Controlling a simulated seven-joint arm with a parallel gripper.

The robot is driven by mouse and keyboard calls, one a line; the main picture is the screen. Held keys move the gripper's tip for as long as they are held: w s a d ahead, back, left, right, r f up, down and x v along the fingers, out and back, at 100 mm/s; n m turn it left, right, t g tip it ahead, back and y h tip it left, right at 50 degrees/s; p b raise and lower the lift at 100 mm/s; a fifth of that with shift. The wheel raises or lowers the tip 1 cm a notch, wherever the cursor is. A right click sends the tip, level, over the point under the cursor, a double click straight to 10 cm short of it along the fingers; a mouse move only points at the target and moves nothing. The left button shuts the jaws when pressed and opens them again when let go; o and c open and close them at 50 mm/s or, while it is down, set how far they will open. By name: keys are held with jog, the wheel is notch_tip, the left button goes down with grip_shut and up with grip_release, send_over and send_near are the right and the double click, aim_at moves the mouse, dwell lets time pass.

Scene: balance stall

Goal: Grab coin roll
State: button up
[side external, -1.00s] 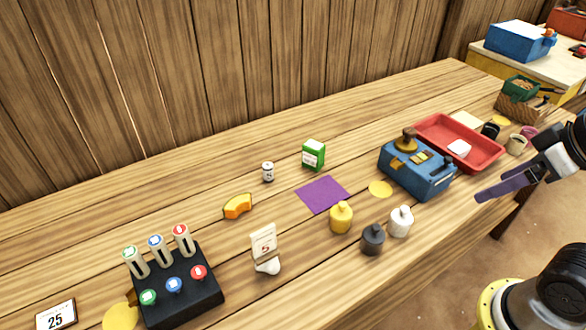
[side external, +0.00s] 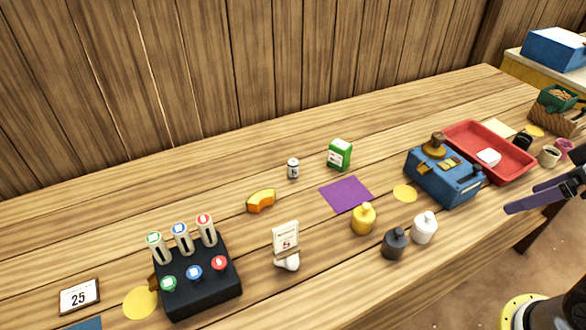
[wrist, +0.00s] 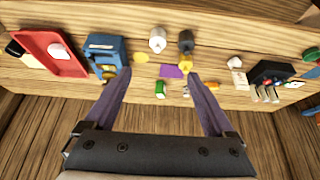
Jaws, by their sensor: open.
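A small white cylinder with dark ends (side external: 293,168) stands upright on the table behind the orange wedge; it may be the coin roll. In the wrist view it is small beside the right finger. Three pale upright tubes with green, blue and red tops (side external: 182,238) stand at the back of a black block (side external: 200,287) at the left; these could also be coin rolls. My gripper (side external: 521,198) is open and empty at the right, beyond the table's front edge and far from both. In the wrist view my gripper (wrist: 158,73) has its fingers wide apart.
A blue machine (side external: 446,182) and a red tray (side external: 485,138) stand on the right. Yellow (side external: 363,219), black (side external: 394,243) and white (side external: 424,228) bottles stand near the front. A green box (side external: 340,155), purple mat (side external: 346,195) and small sign (side external: 286,240) are mid-table. The back left is clear.

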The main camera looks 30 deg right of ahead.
jog(key=shift+c, duration=1.3)
